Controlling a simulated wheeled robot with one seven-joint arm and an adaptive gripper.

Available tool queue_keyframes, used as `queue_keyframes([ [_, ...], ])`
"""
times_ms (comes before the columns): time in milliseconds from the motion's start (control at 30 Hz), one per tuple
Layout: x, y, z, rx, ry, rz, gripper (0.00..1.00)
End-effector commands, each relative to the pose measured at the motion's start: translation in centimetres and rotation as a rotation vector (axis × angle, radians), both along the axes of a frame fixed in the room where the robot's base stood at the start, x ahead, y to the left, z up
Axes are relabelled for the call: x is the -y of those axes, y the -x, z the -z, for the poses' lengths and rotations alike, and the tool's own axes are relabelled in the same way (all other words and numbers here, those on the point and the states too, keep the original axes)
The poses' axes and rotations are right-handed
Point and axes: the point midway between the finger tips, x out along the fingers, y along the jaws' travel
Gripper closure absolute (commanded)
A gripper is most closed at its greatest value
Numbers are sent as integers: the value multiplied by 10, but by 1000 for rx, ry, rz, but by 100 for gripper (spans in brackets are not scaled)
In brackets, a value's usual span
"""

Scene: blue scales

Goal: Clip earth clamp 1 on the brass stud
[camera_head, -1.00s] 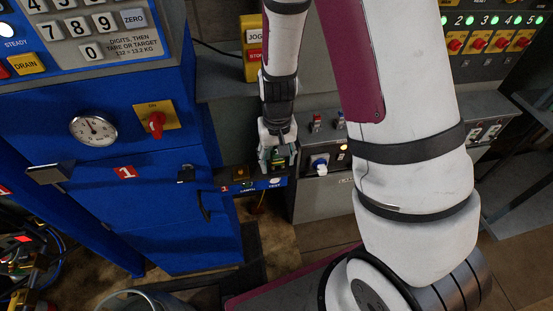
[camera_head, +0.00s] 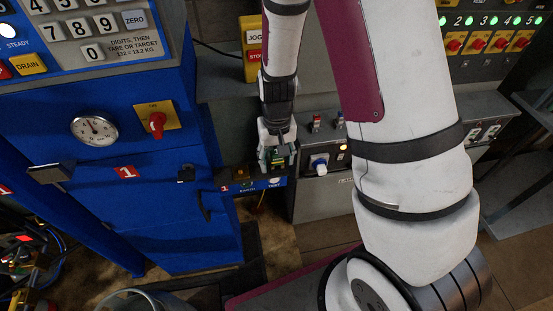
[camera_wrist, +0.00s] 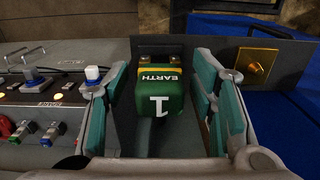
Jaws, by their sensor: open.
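Earth clamp 1 (camera_wrist: 160,98) is a green block with a yellow band, marked "EARTH" and "1", in the middle of the wrist view. It sits on a dark bracket by two small brass-coloured parts. My gripper (camera_wrist: 163,85) is open, with one teal-padded finger on each side of the clamp and gaps showing on both sides. In the head view, my gripper (camera_head: 278,160) is over the clamp (camera_head: 277,156) at the small shelf. The brass stud (camera_wrist: 258,65) is on a square brass plate to the right of the clamp in the wrist view, outside the fingers.
The blue cabinet (camera_head: 150,215) with a red knob (camera_head: 156,123) stands left of my gripper. A grey control box (camera_head: 320,190) with sockets stands close on the right; its switches (camera_wrist: 45,95) show left in the wrist view.

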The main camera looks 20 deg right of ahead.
Motion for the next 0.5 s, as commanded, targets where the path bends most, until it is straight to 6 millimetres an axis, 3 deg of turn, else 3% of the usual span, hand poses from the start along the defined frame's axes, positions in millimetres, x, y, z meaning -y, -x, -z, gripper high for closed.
queue_keyframes([
  [267, 0, 0, 0, 0, 0, 0, 48],
  [500, 0, 0, 0, 0, 0, 0, 100],
])
